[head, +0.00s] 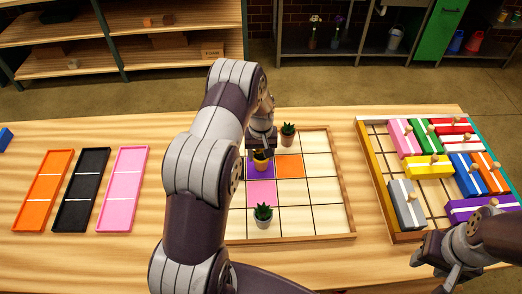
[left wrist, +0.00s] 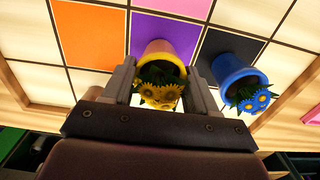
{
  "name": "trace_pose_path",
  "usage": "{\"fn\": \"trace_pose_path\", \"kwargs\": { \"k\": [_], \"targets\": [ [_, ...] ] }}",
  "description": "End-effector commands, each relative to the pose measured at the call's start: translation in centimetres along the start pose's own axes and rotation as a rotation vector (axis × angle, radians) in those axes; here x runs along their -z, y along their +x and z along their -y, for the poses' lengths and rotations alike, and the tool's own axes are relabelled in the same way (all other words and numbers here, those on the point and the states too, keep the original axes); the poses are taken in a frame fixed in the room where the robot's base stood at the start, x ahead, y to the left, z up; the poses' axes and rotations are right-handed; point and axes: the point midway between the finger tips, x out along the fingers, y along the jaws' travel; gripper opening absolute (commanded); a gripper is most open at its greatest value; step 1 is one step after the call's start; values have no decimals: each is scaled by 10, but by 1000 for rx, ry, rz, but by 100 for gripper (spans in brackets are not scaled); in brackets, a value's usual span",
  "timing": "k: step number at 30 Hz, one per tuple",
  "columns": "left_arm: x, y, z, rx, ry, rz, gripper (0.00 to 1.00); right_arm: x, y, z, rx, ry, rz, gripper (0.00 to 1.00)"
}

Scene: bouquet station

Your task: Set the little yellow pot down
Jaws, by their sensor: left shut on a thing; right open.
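The little yellow pot (head: 261,165) is held between the fingers of my left gripper (head: 262,153), over the purple square (head: 251,175) of the grid board (head: 322,221). In the left wrist view the yellow pot (left wrist: 167,53), with yellow flowers, sits between both fingers of my left gripper (left wrist: 160,75). The purple square (left wrist: 150,27) lies beneath it. I cannot tell whether the pot touches the board. My right gripper (head: 447,268) is open and empty at the lower right, beside the block tray.
A blue pot (left wrist: 233,68) stands close by on a black square, hidden in the head view. Green plants stand behind (head: 288,130) and in front (head: 263,212). The block tray (head: 376,190) is at the right; orange, black and pink trays (head: 123,190) are at the left.

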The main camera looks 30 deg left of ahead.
Motion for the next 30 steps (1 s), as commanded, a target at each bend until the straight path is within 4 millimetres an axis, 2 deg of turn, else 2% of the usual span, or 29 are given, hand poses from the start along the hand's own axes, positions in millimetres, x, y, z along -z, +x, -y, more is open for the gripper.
{"fn": "trace_pose_path", "kwargs": {
  "k": [11,12,13,14,21,25,30],
  "targets": [
    [0,7,0,0,0,-2,6,0,3,0,0,0,0,43],
    [0,6,0,0,0,-1,71,0,2,0,0,0,0,43],
    [0,6,0,0,0,-1,81,0,2,0,0,0,0,43],
    [0,6,0,0,0,-1,83,0,2,0,0,0,0,43],
    [0,5,0,0,0,-1,83,0,1,0,0,0,0,43],
    [1,-2,-1,-1,0,-3,83,0,2,0,0,0,0,43],
    [1,-35,-1,-2,0,-6,83,-2,15,0,0,0,0,43]
  ]
}}
